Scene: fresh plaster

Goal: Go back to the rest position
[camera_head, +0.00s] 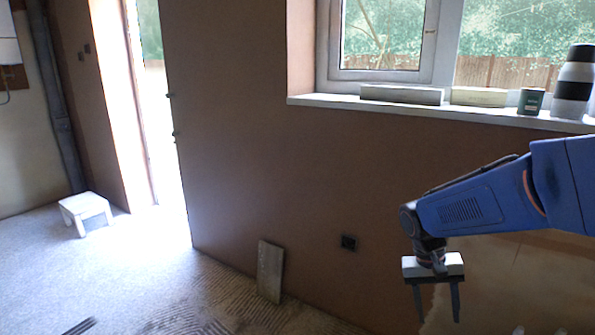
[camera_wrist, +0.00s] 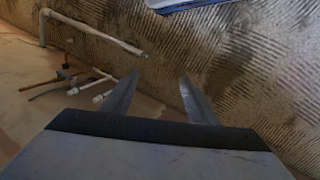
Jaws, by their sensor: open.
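My gripper (camera_head: 437,301) hangs from the end of my blue arm at the right of the head view, with its fingers pointing down. The two fingers are apart and nothing is between them. In the wrist view my gripper (camera_wrist: 158,84) also shows open and empty, above a floor with ridged, combed material.
A window sill (camera_head: 455,109) holds a green tin (camera_head: 530,101), a black and white bottle (camera_head: 574,83) and two flat blocks. A board (camera_head: 270,271) leans on the brown wall. A white stool (camera_head: 86,212) stands left. Pipes (camera_wrist: 95,30) show in the wrist view.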

